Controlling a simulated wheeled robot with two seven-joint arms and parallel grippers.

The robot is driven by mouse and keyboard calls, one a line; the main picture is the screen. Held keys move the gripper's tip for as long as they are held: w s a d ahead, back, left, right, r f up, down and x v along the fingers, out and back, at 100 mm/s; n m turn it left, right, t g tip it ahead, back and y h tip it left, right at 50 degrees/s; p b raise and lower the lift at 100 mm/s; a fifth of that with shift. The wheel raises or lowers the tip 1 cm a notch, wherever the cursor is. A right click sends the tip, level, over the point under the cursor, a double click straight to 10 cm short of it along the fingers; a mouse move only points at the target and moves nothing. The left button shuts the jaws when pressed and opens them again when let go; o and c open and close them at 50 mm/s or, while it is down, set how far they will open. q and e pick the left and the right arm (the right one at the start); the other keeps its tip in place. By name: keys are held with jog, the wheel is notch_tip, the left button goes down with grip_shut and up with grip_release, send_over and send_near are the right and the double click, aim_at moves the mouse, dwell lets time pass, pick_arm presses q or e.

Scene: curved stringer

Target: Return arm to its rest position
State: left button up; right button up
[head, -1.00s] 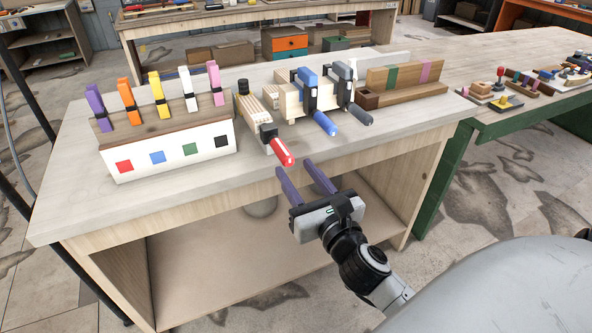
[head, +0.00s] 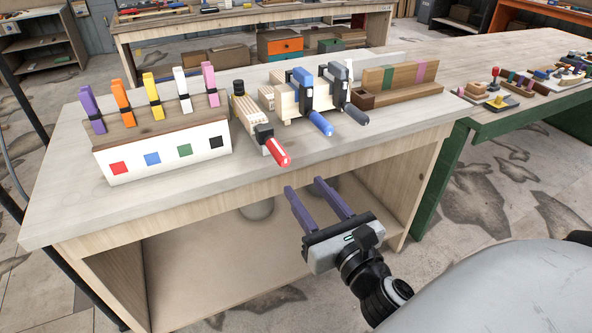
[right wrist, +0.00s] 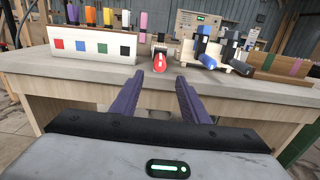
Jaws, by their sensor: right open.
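My right gripper (head: 306,188) is open and empty, with two purple fingers apart. In the head view it hangs in front of the workbench (head: 70,200), below the level of its top and clear of its front edge. The right wrist view shows the fingers (right wrist: 157,85) pointing toward the bench front with nothing between them. A clamp with a red handle (head: 278,152) lies on the bench top beyond the fingers, apart from them; its red end also shows in the right wrist view (right wrist: 160,62). My left gripper is in neither view.
A white holder (head: 165,160) with several coloured clamps stands at the left. Clamps with a blue handle (head: 321,123) and a grey handle (head: 356,115) sit on a wooden piece, beside a wooden rack (head: 405,92). An open shelf (head: 215,265) lies under the bench top.

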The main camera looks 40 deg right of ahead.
jog(key=s+a+f+n+g+y, duration=0.2)
jog(key=a+f+n+y, duration=0.85)
jog(key=n, duration=1.35)
jog(key=s+a+f+n+g+h, duration=0.2)
jog(key=s+f+n, duration=0.3)
jog(key=f+n, duration=0.3)
jog(key=s+a+f+n+g+h, duration=0.1)
jog(key=s+a+f+n+g, duration=0.1)
jog(key=s+f+n+g, duration=0.3)
notch_tip(320, 180, down, 7)
jog(key=n, duration=0.4)
jog(key=shift+s+a+f+h, duration=0.15)
jog(key=shift+s+f+h, duration=0.05)
jog(key=shift+s+h, duration=0.15)
jog(key=shift+w, duration=0.1)
